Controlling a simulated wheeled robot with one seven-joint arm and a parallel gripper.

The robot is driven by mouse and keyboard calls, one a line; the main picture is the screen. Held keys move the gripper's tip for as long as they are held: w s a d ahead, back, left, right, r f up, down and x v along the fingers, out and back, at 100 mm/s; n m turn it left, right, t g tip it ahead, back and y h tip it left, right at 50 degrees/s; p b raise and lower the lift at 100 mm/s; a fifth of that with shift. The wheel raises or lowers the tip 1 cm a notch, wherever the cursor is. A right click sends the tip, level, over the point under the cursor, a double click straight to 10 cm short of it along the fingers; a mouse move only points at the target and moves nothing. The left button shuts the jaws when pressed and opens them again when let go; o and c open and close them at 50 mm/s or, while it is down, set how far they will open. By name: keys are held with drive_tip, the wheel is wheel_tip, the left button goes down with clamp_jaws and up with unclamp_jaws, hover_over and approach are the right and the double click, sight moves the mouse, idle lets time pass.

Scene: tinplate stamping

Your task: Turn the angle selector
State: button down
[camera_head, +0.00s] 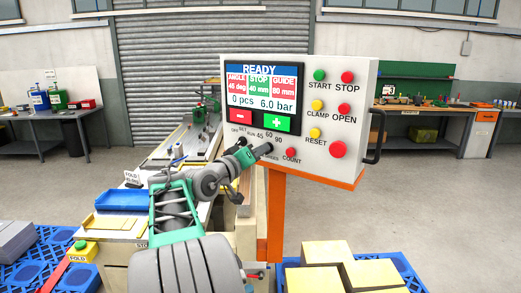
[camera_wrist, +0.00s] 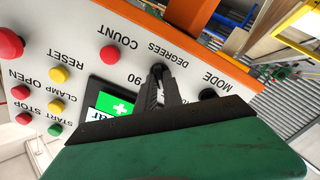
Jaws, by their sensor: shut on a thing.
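The white control panel (camera_head: 328,125) faces me on an orange post. Its screen (camera_head: 262,97) reads READY, with ANGLE 45 deg in red, STOP 40 mm in green and GUIDE 80 mm in red. My gripper (camera_head: 268,148) reaches the lower part of the panel, just under the 45, 60 and 90 marks. In the wrist view my gripper (camera_wrist: 162,80) is shut on the small black angle selector (camera_wrist: 157,68), beside the DEGREES label. The fingers cover much of the knob, so its pointer direction cannot be told.
The black MODE knob (camera_wrist: 207,94) sits close beside my fingers. The red COUNT button (camera_head: 290,152) is just right of my gripper, with RESET (camera_head: 314,133) above it. Yellow blocks (camera_head: 327,253) lie on a blue pallet below. A machine bed (camera_head: 178,145) stands behind my arm.

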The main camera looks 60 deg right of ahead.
drive_tip(key=shift+n, duration=0.6)
drive_tip(key=c, duration=1.5)
unclamp_jaws()
drive_tip(key=a, duration=0.2)
drive_tip(key=a+b, duration=0.1)
drive_tip(key=a, duration=0.2)
drive_tip(key=w+a+b, duration=0.1)
drive_tip(key=a, duration=0.1)
drive_tip(key=shift+w+a, duration=0.1)
drive_tip(key=shift+a, duration=0.3)
